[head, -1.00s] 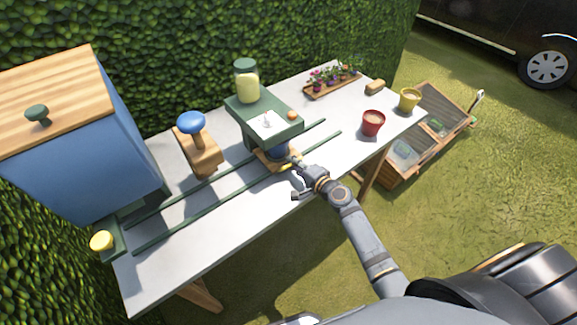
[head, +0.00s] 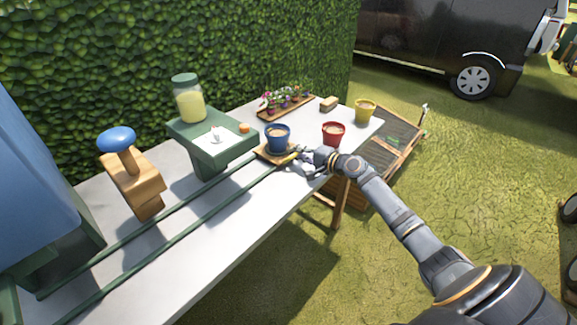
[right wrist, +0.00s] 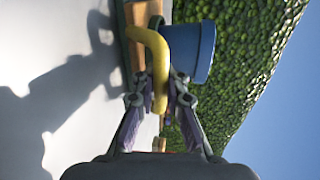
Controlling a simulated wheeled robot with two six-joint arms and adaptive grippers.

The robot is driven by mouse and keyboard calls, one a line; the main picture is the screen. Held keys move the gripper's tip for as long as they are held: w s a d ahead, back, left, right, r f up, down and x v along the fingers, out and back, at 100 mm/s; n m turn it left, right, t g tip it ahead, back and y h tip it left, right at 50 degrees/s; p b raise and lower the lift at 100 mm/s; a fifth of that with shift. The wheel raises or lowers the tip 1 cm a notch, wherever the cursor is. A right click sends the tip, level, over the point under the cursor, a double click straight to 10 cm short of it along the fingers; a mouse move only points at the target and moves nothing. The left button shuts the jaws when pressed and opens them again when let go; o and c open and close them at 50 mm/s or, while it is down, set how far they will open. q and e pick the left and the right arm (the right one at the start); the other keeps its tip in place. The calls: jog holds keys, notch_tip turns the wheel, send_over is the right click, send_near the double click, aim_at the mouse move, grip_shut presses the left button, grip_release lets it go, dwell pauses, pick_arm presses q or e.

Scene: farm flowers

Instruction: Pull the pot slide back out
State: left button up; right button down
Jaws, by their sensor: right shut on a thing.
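The pot slide (head: 266,154) is a wooden block on two green rails (head: 195,215), with a blue pot (head: 278,140) of soil standing on it. It sits at the right end of the rails, clear of the green stand (head: 212,148). Its yellow handle (right wrist: 158,65) shows between my fingers in the right wrist view, beside the blue pot (right wrist: 190,50). My right gripper (head: 302,158) is shut on the handle at the slide's right side. My left gripper is not in view.
A red pot (head: 333,134) and a yellow pot (head: 365,110) stand to the right. Flower tray (head: 286,106) and wooden block (head: 329,103) lie at the back.

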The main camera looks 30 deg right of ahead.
jog(key=shift+d+f, duration=0.3)
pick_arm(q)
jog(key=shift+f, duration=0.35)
pick_arm(e)
jog(key=shift+r, duration=0.15)
jog(key=c, duration=1.7)
grip_release()
jog(key=shift+d, duration=0.15)
jog(key=o, duration=0.3)
jog(key=shift+s+d+r, duration=0.1)
jog(key=shift+s+d, duration=0.05)
jog(key=shift+d, duration=0.1)
jog(key=shift+a, duration=0.2)
jog(key=v, duration=0.5)
jog(key=shift+s, duration=0.15)
jog(key=shift+v, duration=1)
